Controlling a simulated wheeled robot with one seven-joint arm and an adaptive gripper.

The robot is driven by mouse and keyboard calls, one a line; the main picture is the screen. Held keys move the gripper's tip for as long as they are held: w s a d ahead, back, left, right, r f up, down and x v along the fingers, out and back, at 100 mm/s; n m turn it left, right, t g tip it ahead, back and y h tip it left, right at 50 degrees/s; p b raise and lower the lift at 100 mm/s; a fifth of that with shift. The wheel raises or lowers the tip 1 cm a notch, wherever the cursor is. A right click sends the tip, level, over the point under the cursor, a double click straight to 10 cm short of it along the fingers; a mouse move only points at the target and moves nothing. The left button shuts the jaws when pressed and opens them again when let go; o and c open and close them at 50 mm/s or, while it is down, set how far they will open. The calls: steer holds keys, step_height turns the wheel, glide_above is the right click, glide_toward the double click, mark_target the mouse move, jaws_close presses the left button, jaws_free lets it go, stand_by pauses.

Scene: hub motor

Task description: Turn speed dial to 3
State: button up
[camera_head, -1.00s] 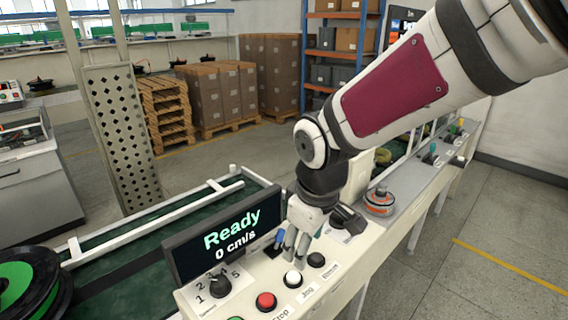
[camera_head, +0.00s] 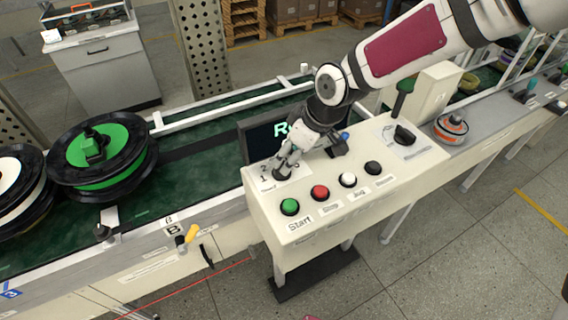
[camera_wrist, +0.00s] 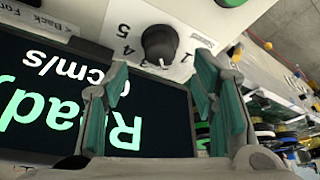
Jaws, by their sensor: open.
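The speed dial (camera_head: 282,174) is a black knob at the left end of the cream control panel. In the wrist view the black dial (camera_wrist: 159,43) stands beyond my fingertips, with printed digits 5, 4 and 3 to its left, upside down. A small pale mark shows at its lower edge; I cannot tell its setting for sure. My gripper (camera_wrist: 162,66) is open and empty, its two green-padded fingers spread either side of the dial's line. In the head view my gripper (camera_head: 287,160) is right at the dial and partly hides it; contact is not clear.
The display screen (camera_wrist: 80,110) reads "Ready" and "0 cm/s", close beside the gripper. Green (camera_head: 289,206), red (camera_head: 320,192), white (camera_head: 347,180) and black (camera_head: 373,168) buttons line the panel front.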

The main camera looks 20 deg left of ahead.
steer(key=x, duration=0.5)
steer(key=shift+a+f, duration=0.1)
steer(key=shift+f, duration=0.3)
steer(key=c, duration=1.2)
